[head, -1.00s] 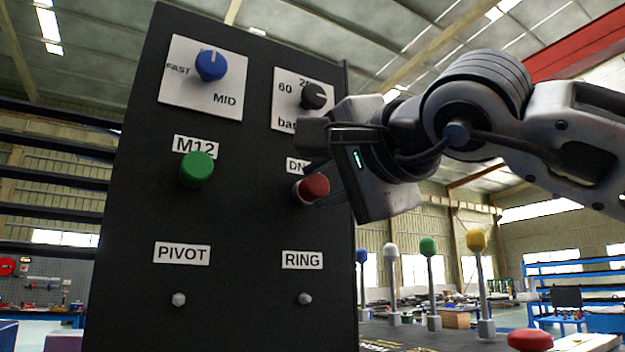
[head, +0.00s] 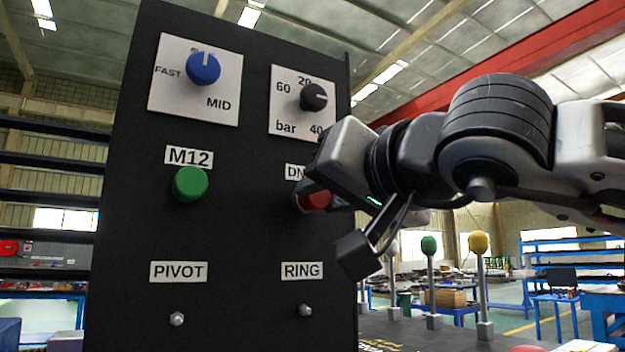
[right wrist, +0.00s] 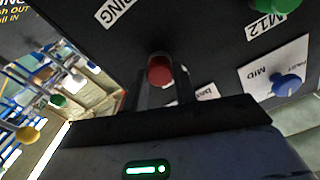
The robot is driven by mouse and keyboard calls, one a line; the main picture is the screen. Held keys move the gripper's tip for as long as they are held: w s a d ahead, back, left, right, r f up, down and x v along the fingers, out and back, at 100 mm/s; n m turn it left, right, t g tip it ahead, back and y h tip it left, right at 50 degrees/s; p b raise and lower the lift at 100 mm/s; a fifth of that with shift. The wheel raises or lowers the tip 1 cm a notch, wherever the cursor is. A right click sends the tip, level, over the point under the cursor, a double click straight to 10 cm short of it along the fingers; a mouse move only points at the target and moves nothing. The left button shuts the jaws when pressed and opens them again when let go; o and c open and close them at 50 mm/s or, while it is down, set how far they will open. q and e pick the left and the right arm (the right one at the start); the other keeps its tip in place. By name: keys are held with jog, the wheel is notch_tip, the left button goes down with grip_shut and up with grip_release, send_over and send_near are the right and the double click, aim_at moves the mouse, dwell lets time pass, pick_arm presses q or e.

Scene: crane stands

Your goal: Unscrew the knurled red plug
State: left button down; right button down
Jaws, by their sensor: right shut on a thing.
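The red plug (head: 316,201) sits on the black upright panel, under a label starting "DN" that is partly covered. My right gripper (head: 322,194) is at the plug from the right, its wrist rolled, and hides part of it. In the right wrist view the red plug (right wrist: 160,68) lies between the two fingers of my right gripper (right wrist: 162,84), which is shut on it. The plug's knurling is too small to make out. I cannot tell how far it stands out from its seat. My left gripper is not in view.
The black panel (head: 240,235) also bears a green M12 plug (head: 190,184), a blue knob (head: 203,69), a black bar knob (head: 313,97) and two small studs below. Coloured ball-topped posts, including a yellow one (head: 479,243), stand on the bench to the right.

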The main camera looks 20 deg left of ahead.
jog(key=shift+f+n, duration=0.15)
jog(key=shift+n, duration=0.35)
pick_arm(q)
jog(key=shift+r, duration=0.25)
pick_arm(e)
jog(key=shift+f, duration=0.15)
jog(key=shift+a, duration=0.1)
